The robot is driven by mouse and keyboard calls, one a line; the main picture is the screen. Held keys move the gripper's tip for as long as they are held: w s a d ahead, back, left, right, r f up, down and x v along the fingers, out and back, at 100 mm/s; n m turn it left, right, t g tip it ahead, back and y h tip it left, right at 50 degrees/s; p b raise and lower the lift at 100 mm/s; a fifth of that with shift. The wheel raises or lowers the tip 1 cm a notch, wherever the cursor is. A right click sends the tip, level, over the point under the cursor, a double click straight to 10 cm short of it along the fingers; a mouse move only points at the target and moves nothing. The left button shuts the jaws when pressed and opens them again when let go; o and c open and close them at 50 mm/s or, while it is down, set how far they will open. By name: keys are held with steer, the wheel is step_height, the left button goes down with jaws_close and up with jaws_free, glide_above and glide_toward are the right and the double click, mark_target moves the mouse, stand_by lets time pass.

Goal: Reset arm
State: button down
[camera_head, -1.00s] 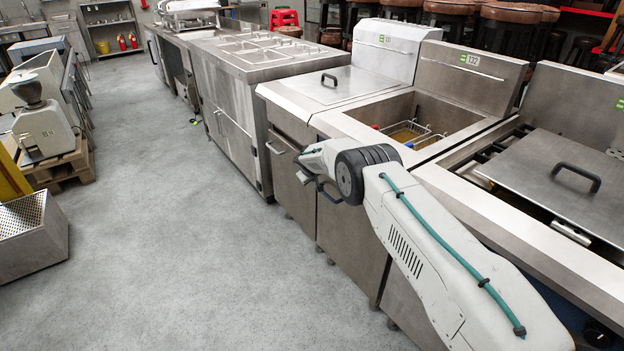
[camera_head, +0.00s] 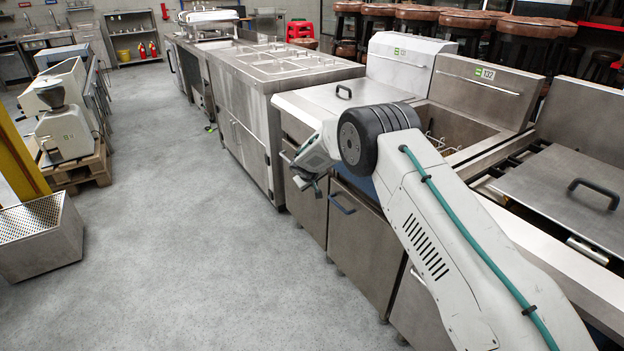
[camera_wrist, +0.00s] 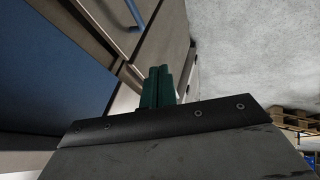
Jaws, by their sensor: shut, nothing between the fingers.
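My arm reaches forward from the lower right in the head view, bent at its black elbow joint. My gripper (camera_head: 317,190) hangs beyond that joint, in front of the steel cabinet doors and over the edge of the aisle. In the wrist view its green fingers (camera_wrist: 158,85) are together, with nothing between them. The fryer labelled 132 (camera_head: 478,88) stands behind my arm, partly hidden by it. A steel unit with a closed flat lid (camera_head: 325,102) stands to its left.
A steel counter with several lidded wells (camera_head: 265,65) continues the row toward the back. A flat lid with a black handle (camera_head: 560,185) lies on the unit at right. A grinder-like machine (camera_head: 62,130) stands on a wooden pallet (camera_head: 75,172) at left. The grey floor aisle is clear.

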steer(key=s+d+f+g+h, duration=0.1)
steer(key=s+d+f+g, duration=0.25)
steer(key=s, duration=0.45)
steer(key=s+d+r+m+g, duration=0.15)
steer(key=s+d+r, duration=0.25)
steer(key=s+r, duration=0.5)
steer(key=s+d+r+g, duration=0.2)
steer(key=s+d+r, duration=0.2)
steer(key=s+r, duration=0.55)
steer(key=s+d+r+m+g, duration=0.1)
steer(key=s+d+r, duration=0.2)
steer(key=s+r, duration=0.55)
steer(key=s+d+r+m+y, duration=0.1)
steer(key=s+r, duration=0.2)
steer(key=s, duration=0.7)
steer(key=s+d+r+m+t+y, duration=0.1)
steer(key=s+r, duration=0.3)
steer(key=s, duration=0.6)
steer(key=s+d+r+m+t+y, duration=0.1)
steer(key=s+r, duration=0.3)
steer(key=s, duration=0.7)
steer(key=shift+d+r, duration=0.15)
steer(key=shift+d, duration=0.55)
steer(key=shift+s, duration=0.1)
